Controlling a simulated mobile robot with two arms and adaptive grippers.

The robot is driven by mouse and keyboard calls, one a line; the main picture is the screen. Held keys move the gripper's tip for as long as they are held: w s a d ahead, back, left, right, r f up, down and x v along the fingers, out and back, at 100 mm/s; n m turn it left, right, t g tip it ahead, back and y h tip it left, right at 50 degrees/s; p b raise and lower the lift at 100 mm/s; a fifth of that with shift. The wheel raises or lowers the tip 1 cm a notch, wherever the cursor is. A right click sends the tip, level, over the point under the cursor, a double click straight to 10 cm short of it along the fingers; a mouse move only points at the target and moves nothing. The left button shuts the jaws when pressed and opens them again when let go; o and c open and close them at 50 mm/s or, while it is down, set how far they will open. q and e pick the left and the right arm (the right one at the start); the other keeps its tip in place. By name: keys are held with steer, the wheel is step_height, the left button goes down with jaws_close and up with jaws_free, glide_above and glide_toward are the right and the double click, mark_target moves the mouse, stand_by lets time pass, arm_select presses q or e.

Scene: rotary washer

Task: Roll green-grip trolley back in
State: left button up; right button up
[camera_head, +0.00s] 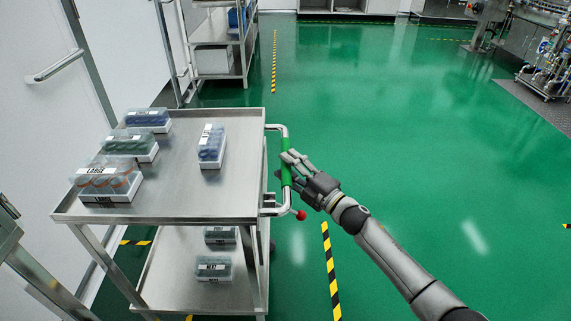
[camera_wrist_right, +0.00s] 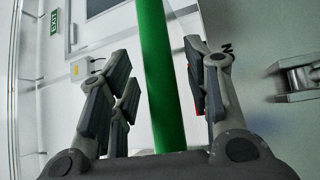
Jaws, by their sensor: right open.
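The steel trolley (camera_head: 190,190) stands at the left in the head view, with boxes on both its shelves. Its side handle carries a green grip (camera_head: 285,170), with a red knob (camera_head: 300,214) near the handle's lower end. My right gripper (camera_head: 288,165) is at the green grip, its fingers spread around it. In the right wrist view the green grip (camera_wrist_right: 158,75) stands between the open fingers, with gaps on both sides. My left gripper is in neither view.
Boxes of vials (camera_head: 106,180) sit on the trolley top. A white wall with a door handle (camera_head: 56,67) is at the left, close to the trolley. A steel shelf rack (camera_head: 222,60) stands behind. Green floor (camera_head: 400,130) to the right is clear, with yellow-black tape (camera_head: 331,275) beside the trolley.

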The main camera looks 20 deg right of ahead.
steer(key=shift+x, duration=0.8)
jaws_close()
